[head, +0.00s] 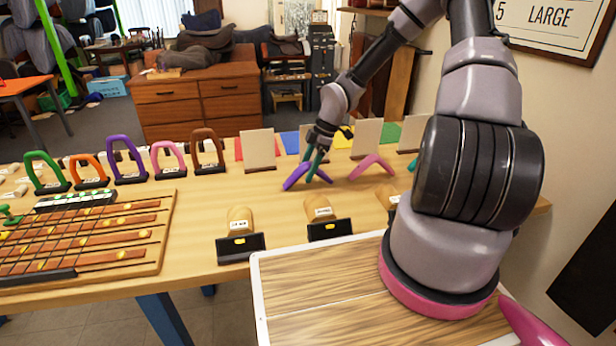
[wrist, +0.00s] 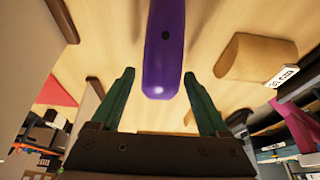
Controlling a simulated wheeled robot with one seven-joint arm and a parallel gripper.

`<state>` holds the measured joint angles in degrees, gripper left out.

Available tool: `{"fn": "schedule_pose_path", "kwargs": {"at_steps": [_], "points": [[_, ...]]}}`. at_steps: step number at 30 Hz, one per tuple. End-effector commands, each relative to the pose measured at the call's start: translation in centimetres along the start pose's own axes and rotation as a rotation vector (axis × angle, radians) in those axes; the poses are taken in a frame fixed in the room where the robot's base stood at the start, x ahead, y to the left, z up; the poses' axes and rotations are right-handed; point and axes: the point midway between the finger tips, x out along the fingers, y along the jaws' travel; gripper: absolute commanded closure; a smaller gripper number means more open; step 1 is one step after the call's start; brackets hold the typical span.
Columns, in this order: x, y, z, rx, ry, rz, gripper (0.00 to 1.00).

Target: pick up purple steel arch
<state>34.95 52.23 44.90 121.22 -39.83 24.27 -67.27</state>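A purple arch (head: 294,178) stands on the table, partly hidden behind my gripper in the head view. My gripper (head: 315,168) is over it, with its green fingers pointing down. In the wrist view, the purple arch (wrist: 163,50) lies between the two spread fingers of my gripper (wrist: 158,78). A gap shows on each side of it, so the fingers are open and not closed on it. Another purple arch (head: 126,160) stands in a dark labelled base in the row at the left.
A pink arch (head: 371,167) stands just right of my gripper, near upright cream boards (head: 259,149). A slotted wooden board (head: 85,240) lies at the left. Clear table lies left of the gripper.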

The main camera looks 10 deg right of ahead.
Motion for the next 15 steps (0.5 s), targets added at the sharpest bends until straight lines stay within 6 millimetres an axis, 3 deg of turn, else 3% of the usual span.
{"fn": "schedule_pose_path", "kwargs": {"at_steps": [1,5,6,15], "points": [[-0.01,0.00,0.00,0.000,0.000,0.000,0.43],[-0.03,0.00,0.00,0.000,0.000,0.000,0.93],[-0.03,0.00,0.00,0.000,0.000,0.000,1.00],[-0.27,0.05,-0.09,0.000,0.000,0.001,1.00]]}}
